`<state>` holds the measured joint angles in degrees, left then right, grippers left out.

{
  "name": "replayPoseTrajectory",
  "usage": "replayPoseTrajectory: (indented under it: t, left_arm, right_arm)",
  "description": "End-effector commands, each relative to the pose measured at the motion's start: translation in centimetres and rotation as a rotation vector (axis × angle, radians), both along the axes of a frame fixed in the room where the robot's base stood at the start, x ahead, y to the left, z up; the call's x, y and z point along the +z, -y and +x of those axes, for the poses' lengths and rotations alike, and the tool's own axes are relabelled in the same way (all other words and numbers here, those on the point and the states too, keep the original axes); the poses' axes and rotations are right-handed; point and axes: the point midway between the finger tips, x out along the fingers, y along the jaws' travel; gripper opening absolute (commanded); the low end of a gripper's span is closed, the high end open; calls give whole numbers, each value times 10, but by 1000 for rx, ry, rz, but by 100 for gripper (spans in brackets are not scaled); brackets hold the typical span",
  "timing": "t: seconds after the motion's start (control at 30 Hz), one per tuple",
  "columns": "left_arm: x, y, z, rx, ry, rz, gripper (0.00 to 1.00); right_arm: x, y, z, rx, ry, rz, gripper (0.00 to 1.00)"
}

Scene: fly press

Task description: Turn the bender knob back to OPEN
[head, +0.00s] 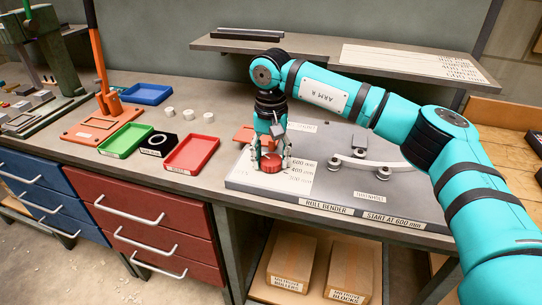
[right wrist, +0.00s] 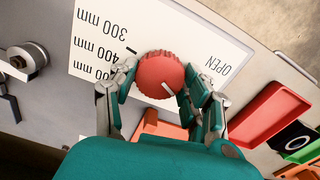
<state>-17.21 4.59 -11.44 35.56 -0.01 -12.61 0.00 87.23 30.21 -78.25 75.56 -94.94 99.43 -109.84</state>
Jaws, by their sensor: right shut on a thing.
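The bender knob (head: 271,163) is a round red knob at the left front of the grey roll bender plate (head: 412,205). My right gripper (head: 272,157) reaches down over it and is shut on its rim. In the right wrist view the knob (right wrist: 158,70) sits between the two fingers of the gripper (right wrist: 160,82). A short white mark on the knob slants toward the lower right of that view. The white scale (right wrist: 100,45) shows OPEN on the right of the knob and 300 mm, 400 mm and more on the left. My left gripper is not in view.
Bender rollers with a bar (head: 362,164) stand right of the knob. A red tray (head: 192,154), a green tray (head: 125,140) and a blue tray (head: 148,94) lie to the left. An orange-handled press (head: 105,100) stands behind. A shelf (head: 330,60) runs along the back.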

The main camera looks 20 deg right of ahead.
Motion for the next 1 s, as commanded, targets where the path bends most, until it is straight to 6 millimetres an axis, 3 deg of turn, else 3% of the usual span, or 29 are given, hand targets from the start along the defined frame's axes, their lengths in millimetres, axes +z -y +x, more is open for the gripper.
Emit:
replayPoseTrajectory:
  t: [0.5,1.0]
  left_arm:
    - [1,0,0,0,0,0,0]
    - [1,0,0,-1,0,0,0]
  right_arm:
    - [2,0,1,449,4,2,16]
    - [2,0,1,642,5,1,16]
